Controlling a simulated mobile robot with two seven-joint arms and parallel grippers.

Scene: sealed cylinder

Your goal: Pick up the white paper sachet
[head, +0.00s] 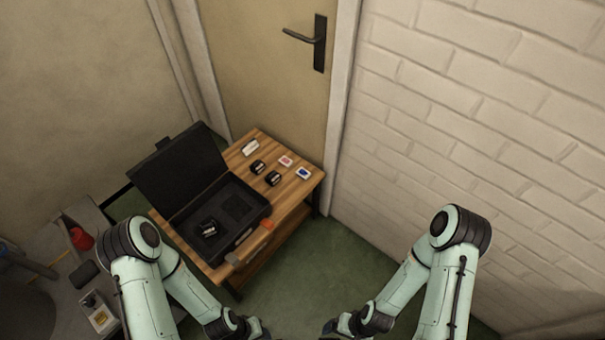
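A small whitish item (250,147) lies near the back edge of the wooden table (305,192); it may be the white paper sachet, but it is too small to be sure. Two small flat white packets lie to its right, one with a red mark (286,160) and one with a blue mark (304,173). My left gripper (262,329) and my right gripper (328,329) are low at the bottom of the view, well short of the table and apart from these items. Their fingertips are too small and cut off to tell open from shut.
An open black case (224,212) with a dark object (209,228) inside fills the table's left part. Two small black blocks, one nearer the back (258,167) and one nearer the front (273,178), sit beside it. A cluttered bench (62,262) stands left. A brick wall is right.

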